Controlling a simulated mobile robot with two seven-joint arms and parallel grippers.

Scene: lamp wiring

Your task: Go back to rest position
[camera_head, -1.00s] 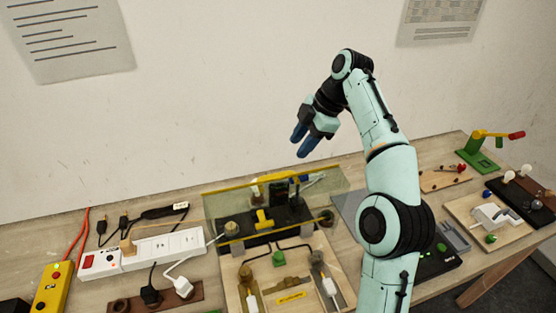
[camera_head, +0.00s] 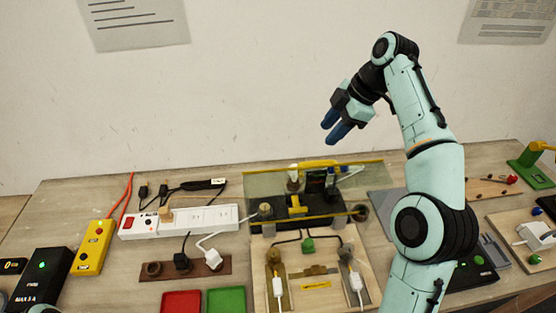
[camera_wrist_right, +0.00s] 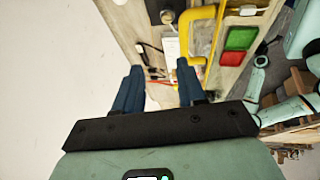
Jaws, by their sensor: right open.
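My right gripper (camera_head: 333,127) is raised above the back of the bench, in front of the wall. Its two blue fingers are apart with nothing between them. They also show in the right wrist view (camera_wrist_right: 160,84), spread and empty. My right arm rises from the lower right, bent at the top so the gripper points down and to the left. The lamp wiring board (camera_head: 262,283), with a clear yellow-edged shield (camera_head: 268,184) at its back, is below the gripper and apart from it. My left gripper is not in the head view.
A white power strip (camera_head: 140,230), a yellow box (camera_head: 93,247) and a black power supply (camera_head: 45,277) are on the left. Red (camera_head: 181,302) and green (camera_head: 226,300) trays are at the front. A green stand (camera_head: 530,168) is far right. Air above the bench's left is free.

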